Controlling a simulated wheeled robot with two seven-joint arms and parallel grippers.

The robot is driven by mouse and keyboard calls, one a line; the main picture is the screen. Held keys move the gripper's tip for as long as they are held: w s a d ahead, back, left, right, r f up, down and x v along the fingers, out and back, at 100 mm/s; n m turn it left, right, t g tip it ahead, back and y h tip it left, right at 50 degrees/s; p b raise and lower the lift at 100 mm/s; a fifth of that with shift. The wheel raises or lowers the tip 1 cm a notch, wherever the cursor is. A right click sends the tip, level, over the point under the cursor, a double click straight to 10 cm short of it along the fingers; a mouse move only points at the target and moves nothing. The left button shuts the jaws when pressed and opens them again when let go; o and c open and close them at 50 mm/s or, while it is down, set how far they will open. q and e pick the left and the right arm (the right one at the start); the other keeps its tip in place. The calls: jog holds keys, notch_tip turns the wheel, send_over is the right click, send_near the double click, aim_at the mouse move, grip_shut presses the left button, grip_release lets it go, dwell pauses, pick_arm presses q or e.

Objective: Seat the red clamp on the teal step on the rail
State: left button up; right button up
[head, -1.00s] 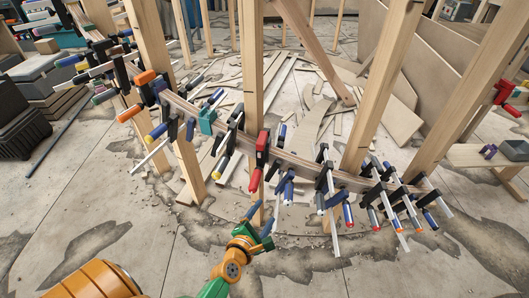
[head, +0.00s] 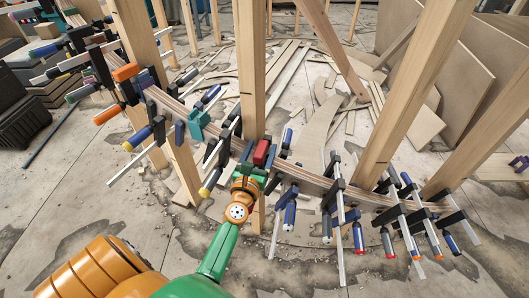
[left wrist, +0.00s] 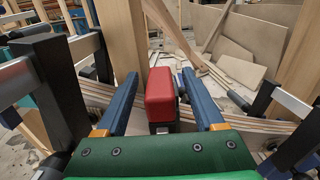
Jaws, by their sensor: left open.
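The red clamp (head: 263,152) sits on the curved wooden rail (head: 305,178), in front of an upright post. Its red body (left wrist: 160,97) stands between my left gripper's blue fingers in the left wrist view. My left gripper (head: 258,172) is open around it, with a visible gap on the right side; contact on the left side is hard to tell. The lower part of the clamp is hidden behind the gripper. A teal block (head: 199,124), which looks like the teal step, sits on the rail to the left of the red clamp. My right gripper is not in view.
Several blue-handled clamps (head: 357,235) hang on the rail to the right. More clamps (head: 150,133), some orange-handled, crowd it to the left. Upright posts (head: 252,70) rise behind the rail. A dark clamp (left wrist: 50,85) stands close left of the gripper. The floor in front is open.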

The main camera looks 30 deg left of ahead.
pick_arm(q)
jog(key=x, duration=0.2)
jog(key=shift+w+a+f, duration=0.1)
jog(key=shift+w+f, duration=0.05)
jog(key=shift+w, duration=0.1)
grip_shut()
dwell(1.1)
